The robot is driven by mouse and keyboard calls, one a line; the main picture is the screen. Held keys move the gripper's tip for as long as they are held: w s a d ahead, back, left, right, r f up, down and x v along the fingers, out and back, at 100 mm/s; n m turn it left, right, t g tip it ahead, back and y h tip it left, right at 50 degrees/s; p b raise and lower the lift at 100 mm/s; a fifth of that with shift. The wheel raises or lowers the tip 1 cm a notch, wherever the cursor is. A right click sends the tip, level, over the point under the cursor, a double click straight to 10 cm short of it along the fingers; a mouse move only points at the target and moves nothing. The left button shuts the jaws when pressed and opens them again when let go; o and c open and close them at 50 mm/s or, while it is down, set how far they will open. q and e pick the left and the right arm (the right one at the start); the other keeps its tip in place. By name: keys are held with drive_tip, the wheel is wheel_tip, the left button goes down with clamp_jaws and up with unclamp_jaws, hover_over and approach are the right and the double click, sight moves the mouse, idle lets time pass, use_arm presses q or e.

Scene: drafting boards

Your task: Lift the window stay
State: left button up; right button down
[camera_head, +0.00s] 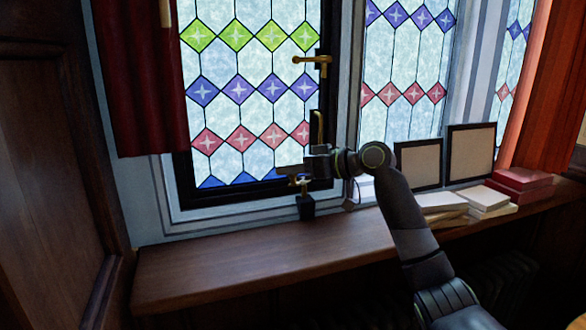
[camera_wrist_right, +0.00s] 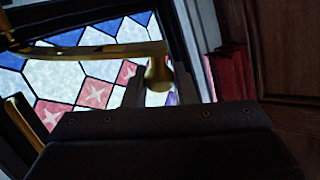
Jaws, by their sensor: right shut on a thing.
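The window stay is a brass bar (camera_wrist_right: 100,51) with a rounded knob (camera_wrist_right: 158,76) at its end. In the right wrist view my right gripper (camera_wrist_right: 157,88) is shut on the knob end, a finger on either side. In the head view this gripper (camera_head: 290,171) is at the lower right corner of the leaded window (camera_head: 240,90), just above the sill. It hides most of the stay there; a little brass (camera_head: 302,182) shows beside the fingers. My left gripper is in neither view.
A brass handle (camera_head: 313,60) and an upright brass piece (camera_head: 318,127) are on the window frame above my gripper. Dark frames (camera_head: 419,163), papers (camera_head: 488,198) and red boxes (camera_head: 522,185) stand right on the wooden sill (camera_head: 230,265). The sill's left part is clear. A red curtain (camera_head: 140,80) hangs left.

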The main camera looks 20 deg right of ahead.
drive_tip(key=shift+w+r+p, duration=0.4)
drive_tip(key=shift+w+r, duration=0.05)
drive_tip(key=shift+r, duration=0.2)
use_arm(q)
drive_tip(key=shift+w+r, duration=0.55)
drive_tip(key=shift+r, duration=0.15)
use_arm(e)
drive_tip(key=c, duration=1.2)
unclamp_jaws()
drive_tip(key=shift+c, duration=0.2)
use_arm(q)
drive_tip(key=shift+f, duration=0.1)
use_arm(e)
drive_tip(key=shift+s+d, duration=0.1)
